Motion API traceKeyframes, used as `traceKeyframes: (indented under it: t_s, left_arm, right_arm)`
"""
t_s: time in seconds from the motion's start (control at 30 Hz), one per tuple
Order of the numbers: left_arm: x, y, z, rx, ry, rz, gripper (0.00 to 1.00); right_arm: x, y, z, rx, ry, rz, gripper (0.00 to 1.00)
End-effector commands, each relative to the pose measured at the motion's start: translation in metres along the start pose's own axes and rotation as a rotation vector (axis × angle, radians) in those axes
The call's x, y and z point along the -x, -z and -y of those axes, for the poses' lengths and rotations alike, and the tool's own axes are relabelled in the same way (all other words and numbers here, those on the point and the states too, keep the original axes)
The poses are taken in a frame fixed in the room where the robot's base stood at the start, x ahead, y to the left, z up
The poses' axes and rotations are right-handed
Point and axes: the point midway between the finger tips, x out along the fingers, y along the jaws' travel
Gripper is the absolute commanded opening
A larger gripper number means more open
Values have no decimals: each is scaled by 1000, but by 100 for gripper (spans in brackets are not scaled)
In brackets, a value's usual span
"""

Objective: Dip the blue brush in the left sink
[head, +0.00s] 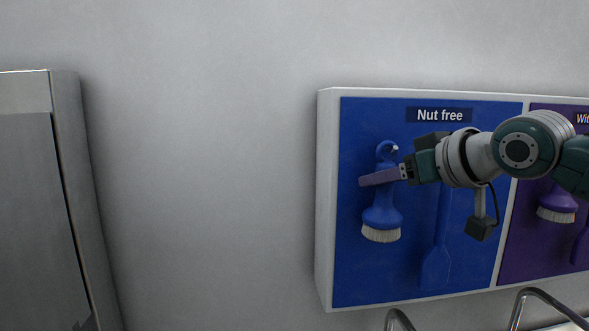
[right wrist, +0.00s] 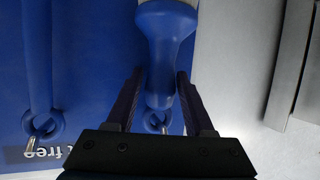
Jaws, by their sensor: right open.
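The blue brush (head: 382,217) with pale bristles hangs from a hook on the blue "Nut free" panel (head: 365,280) in the head view. My right gripper (head: 364,182) is at the brush's handle, coming from the right. In the right wrist view, the brush (right wrist: 164,45) appears upside down, and its handle lies between the two open fingers of my right gripper (right wrist: 158,88). The fingers stand on both sides of the handle with a small gap. My left gripper is not in view. No sink basin shows in either view.
A blue spatula (head: 436,262) hangs right of the brush. A purple panel (head: 520,245) with a purple brush (head: 557,205) adjoins on the right. Curved metal pipes (head: 540,293) rise at the bottom right. A metal cabinet (head: 28,200) stands at left, with bare wall between.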

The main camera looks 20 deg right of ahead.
Motion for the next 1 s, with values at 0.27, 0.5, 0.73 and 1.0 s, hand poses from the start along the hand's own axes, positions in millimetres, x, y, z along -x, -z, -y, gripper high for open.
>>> traceKeyframes:
  t_s: [0.27,0.5,0.73,1.0]
  left_arm:
    - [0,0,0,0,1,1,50]
    - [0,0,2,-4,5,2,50]
    - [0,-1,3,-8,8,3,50]
    - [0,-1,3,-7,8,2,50]
  right_arm:
    - [-1,-1,0,1,0,1,53]
    - [-1,-1,0,0,0,1,26]
    - [-1,-1,0,1,0,1,0]
    - [-1,0,0,1,0,1,0]
